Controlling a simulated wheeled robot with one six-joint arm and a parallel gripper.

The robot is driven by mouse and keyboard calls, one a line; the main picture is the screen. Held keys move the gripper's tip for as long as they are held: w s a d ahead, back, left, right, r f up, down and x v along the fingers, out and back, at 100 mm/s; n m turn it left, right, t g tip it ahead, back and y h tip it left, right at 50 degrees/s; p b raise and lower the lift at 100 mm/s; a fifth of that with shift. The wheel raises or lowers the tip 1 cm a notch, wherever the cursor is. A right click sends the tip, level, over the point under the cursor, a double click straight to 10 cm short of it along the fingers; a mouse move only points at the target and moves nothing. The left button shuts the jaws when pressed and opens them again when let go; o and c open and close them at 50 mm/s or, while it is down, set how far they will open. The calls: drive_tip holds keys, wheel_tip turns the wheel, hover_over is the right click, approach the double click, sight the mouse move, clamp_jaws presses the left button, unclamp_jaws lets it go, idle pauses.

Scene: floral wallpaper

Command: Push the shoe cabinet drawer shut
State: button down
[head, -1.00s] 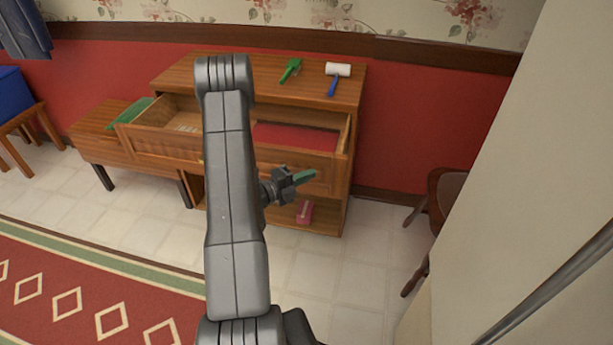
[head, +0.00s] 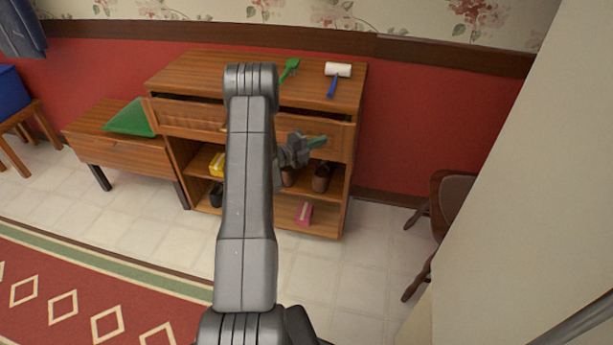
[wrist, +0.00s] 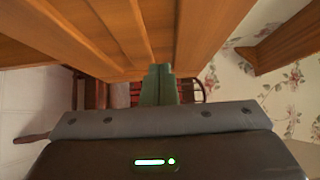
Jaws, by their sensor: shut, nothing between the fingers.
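The wooden shoe cabinet (head: 210,70) stands against the red wall. In the wrist view the green fingers (wrist: 158,84) are together near wooden boards. My arm hides the middle of the cabinet and drawer.
A green brush (head: 289,70) and a white-headed, blue-handled tool (head: 336,75) lie on the cabinet top. Shoes and a pink box (head: 304,212) sit on the shelves below. A low bench (head: 90,145) adjoins on the left; a chair (head: 440,215) stands right. Floor in front is clear.

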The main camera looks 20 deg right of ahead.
sight(319, 135)
drive_tip(key=shift+w+d, duration=0.85)
drive_tip(key=shift+w, duration=0.3)
drive_tip(key=shift+w+r, duration=0.2)
drive_tip(key=shift+r, duration=0.05)
drive_tip(key=shift+r, duration=0.1)
